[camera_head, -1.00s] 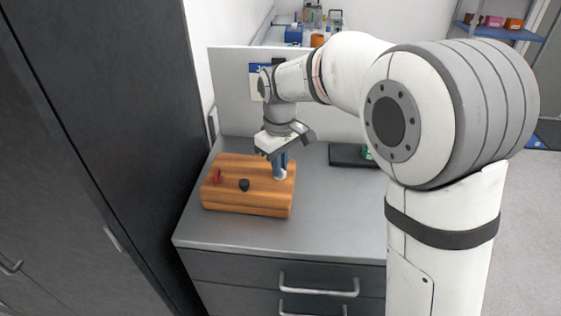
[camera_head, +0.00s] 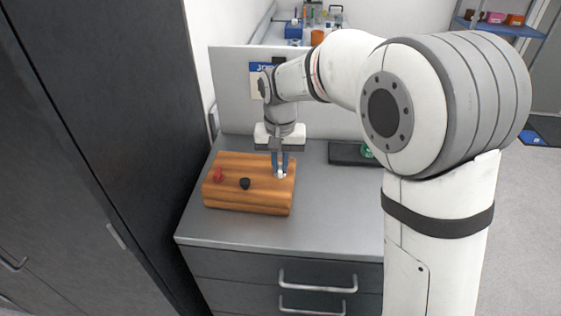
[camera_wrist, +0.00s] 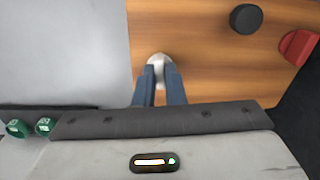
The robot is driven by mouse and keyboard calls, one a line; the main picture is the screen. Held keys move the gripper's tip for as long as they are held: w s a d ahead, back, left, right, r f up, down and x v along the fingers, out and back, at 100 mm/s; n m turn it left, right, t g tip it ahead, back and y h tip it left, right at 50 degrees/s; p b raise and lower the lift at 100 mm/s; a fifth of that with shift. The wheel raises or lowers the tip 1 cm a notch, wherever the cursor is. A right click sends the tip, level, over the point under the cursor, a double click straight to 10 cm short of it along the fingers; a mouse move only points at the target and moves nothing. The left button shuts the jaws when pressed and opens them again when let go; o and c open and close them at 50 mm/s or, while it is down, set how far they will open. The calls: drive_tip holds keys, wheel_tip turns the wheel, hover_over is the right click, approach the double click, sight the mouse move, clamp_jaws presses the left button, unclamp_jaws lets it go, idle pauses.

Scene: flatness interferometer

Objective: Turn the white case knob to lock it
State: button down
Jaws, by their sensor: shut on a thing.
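The wooden case (camera_head: 248,198) sits on the grey counter and carries three knobs in a row on its top. The white knob (camera_head: 281,175) is at the right end of the row in the head view. My gripper (camera_head: 280,166) points down at it, with its blue fingers shut on the knob. In the wrist view the white knob (camera_wrist: 158,60) shows between and just beyond the fingertips of my gripper (camera_wrist: 160,72). The fingers hide part of the knob, and I cannot tell its exact turn angle.
A black knob (camera_head: 245,183) and a red knob (camera_head: 219,175) stand left of the white one on the case. A dark tray (camera_head: 345,153) with green items lies to the right. A dark cabinet stands close on the left. The counter front is clear.

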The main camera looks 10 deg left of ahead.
sight(280, 166)
drive_tip(key=shift+m, duration=0.5)
drive_tip(key=c, duration=1.5)
unclamp_jaws()
wheel_tip(280, 166, up, 8)
drive_tip(key=shift+f, duration=0.1)
drive_tip(key=s+d+t, duration=0.1)
drive_tip(key=s+d, duration=0.5)
drive_tip(key=d, duration=0.7)
drive_tip(key=s+d+f, duration=0.2)
drive_tip(key=s+d, duration=0.3)
drive_tip(key=s, duration=0.1)
drive_tip(key=s+d+f+t, duration=0.1)
drive_tip(key=s+d+f, duration=0.1)
drive_tip(key=s+d, duration=0.4)
drive_tip(key=shift+s+d+f+m+t, duration=0.25)
drive_tip(key=shift+s+f+m+t, duration=0.05)
drive_tip(key=shift+s, duration=0.4)
